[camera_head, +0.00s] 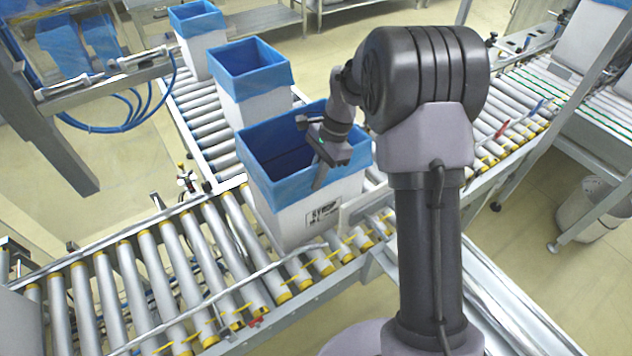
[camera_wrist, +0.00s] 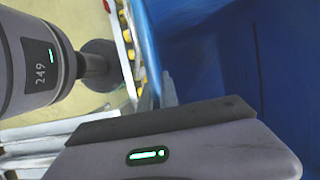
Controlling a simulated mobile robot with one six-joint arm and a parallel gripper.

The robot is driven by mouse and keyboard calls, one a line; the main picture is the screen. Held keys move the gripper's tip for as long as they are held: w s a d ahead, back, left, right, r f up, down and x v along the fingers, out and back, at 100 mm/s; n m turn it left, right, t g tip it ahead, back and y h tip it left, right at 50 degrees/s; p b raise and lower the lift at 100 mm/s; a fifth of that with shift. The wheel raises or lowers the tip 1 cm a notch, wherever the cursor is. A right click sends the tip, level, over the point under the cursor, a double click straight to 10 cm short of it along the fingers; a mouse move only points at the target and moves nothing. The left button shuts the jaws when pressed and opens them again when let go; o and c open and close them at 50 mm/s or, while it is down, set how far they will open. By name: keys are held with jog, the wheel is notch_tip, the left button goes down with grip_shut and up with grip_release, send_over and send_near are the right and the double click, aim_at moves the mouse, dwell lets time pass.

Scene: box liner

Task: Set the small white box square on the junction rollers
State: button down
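The nearest white box (camera_head: 292,222), lined with blue plastic (camera_head: 270,178) folded over its rim, stands upright where the two roller lines meet. It looks turned at an angle to the rollers (camera_head: 190,265). In the wrist view, the blue liner (camera_wrist: 215,50) fills the right side, and a grey finger (camera_wrist: 168,92) lies close to the blue rim. I cannot tell whether it touches the rim, and the gap between my fingers is hidden.
Two more blue-lined white boxes, a middle one (camera_head: 257,106) and a far one (camera_head: 202,58), stand behind on the same line. A frame with blue hoses (camera_head: 140,105) is at left. Rollers at front left are clear. A bin (camera_head: 594,208) stands at right.

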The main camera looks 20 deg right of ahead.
jog(key=shift+r, duration=0.15)
jog(key=c, duration=2)
grip_release()
jog(key=shift+f, duration=0.2)
jog(key=o, duration=0.4)
jog(key=p+v, duration=0.5)
jog(key=v, duration=0.7)
jog(key=shift+r, duration=0.25)
jog(key=shift+f, duration=0.1)
